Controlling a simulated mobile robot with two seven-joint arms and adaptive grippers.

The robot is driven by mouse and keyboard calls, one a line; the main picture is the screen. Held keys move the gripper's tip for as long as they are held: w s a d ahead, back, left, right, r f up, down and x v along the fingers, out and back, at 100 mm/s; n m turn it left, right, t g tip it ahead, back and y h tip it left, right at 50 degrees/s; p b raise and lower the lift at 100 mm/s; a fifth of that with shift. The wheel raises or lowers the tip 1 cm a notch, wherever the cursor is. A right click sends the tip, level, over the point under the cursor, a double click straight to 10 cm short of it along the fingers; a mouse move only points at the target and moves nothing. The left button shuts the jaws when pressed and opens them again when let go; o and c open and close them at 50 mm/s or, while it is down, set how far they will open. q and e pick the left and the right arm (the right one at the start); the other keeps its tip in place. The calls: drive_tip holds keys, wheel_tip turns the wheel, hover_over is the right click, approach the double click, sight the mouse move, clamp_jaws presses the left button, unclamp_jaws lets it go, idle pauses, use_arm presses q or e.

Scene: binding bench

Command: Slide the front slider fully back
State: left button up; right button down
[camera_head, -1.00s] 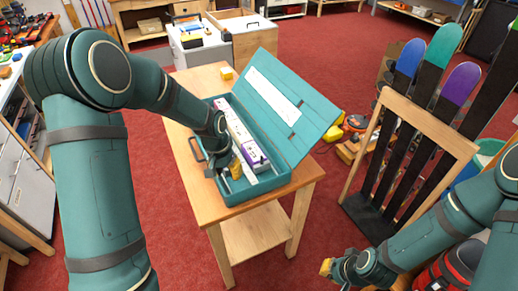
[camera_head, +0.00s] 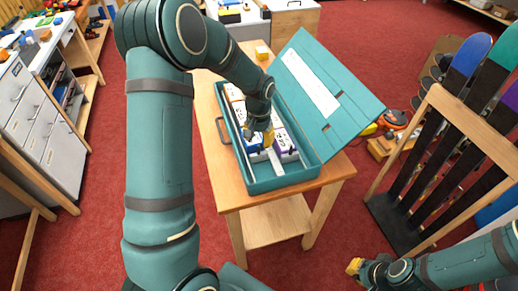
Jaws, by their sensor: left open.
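An open teal case (camera_head: 282,181) stands on the wooden bench, its lid leaning open to the right. Inside it, a white block with a purple part (camera_head: 286,146) lies toward the near end, with a white and blue block (camera_head: 252,144) beside it on the left. I cannot tell for certain which one is the front slider. My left gripper (camera_head: 268,137) points down into the case between these blocks, its yellowish fingertips open; contact is unclear. My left forearm and gripper hide part of the contents. My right gripper (camera_head: 355,267) is low at the right, away from the case; its jaws are too small to judge.
The case lid (camera_head: 325,90) rises close to the right of my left gripper. More white pieces (camera_head: 234,92) lie at the case's far end. A small yellow block (camera_head: 262,53) sits at the bench's far edge. A wooden rack (camera_head: 440,100) with boards stands at the right.

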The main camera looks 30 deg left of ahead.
sight(259, 148)
use_arm(q)
drive_tip(key=shift+f, duration=2.35)
clamp_jaws()
